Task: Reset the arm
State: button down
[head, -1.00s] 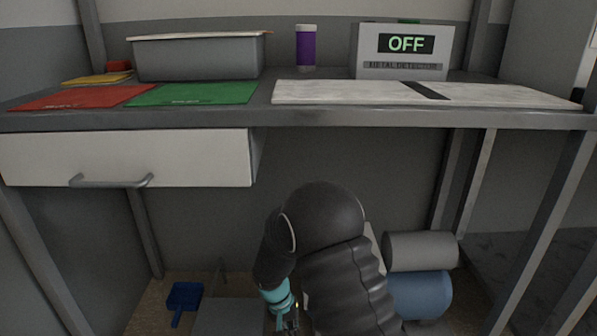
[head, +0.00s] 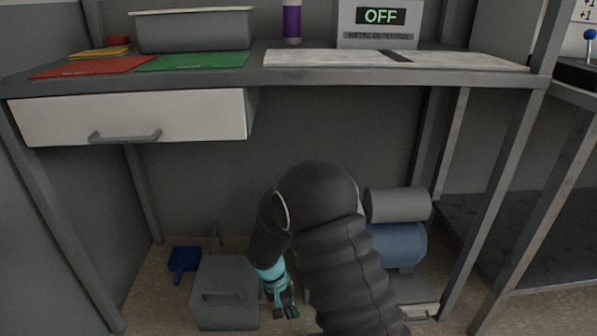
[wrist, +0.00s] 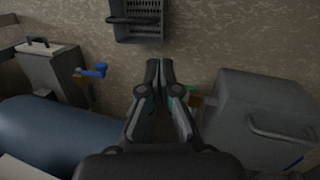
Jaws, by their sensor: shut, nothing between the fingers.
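My gripper (head: 284,308) hangs low below the workbench in the head view, at the end of my dark arm, just right of a grey box with a handle (head: 226,292). In the wrist view my gripper (wrist: 166,68) has its fingertips together with nothing between them. The same grey box shows at the right of the wrist view (wrist: 262,115), apart from the fingers.
The workbench (head: 420,78) stands above with a drawer (head: 130,118), a grey bin (head: 195,30) and an OFF-display box (head: 380,22). Grey and blue cylinders (head: 398,205) (head: 398,243) lie right of my arm. A blue dustpan (head: 184,260) is on the floor.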

jog(key=s+d+r+t+y+p, duration=0.1)
jog(key=s+d+r, duration=0.5)
jog(key=r, duration=0.7)
jog(key=s+d+r+m+t+y+p, duration=0.1)
jog(key=s+d+r+t+p, duration=0.2)
jog(key=r, duration=1.1)
jog(key=s+d+r+t+y+p, duration=0.1)
jog(key=s+d+r+t+p, duration=0.1)
jog(key=s+d+r, duration=0.7)
jog(key=s+r, duration=0.4)
jog(key=shift+s+r, duration=0.15)
jog(key=shift+r, duration=0.05)
